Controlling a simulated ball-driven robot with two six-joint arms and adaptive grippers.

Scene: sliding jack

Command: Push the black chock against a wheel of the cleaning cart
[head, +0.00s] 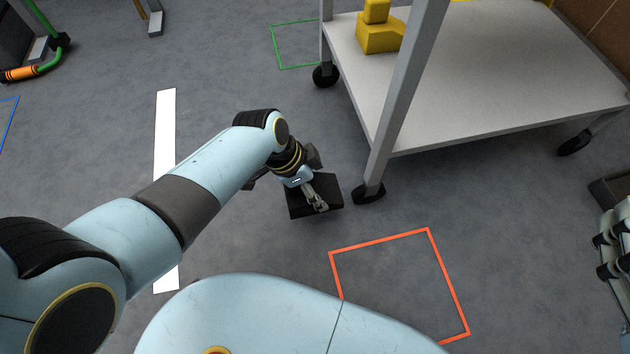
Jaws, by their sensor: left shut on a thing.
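The black chock (331,186) lies on the grey floor just left of the cleaning cart's near front wheel (369,193). A narrow strip of floor seems to show between the chock and this wheel. My left gripper (316,199) reaches down over the chock and is shut on it; the wrist and fingers hide part of its top. The cart (500,95) has a pale lower deck on grey posts. Its other visible wheels are a far left one (325,75) and a right one (574,144).
An orange-red square outline (400,238) marks the floor near the cart, with a green one (274,46) behind. A white strip (165,130) lies left. Yellow items (380,35) sit on the deck.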

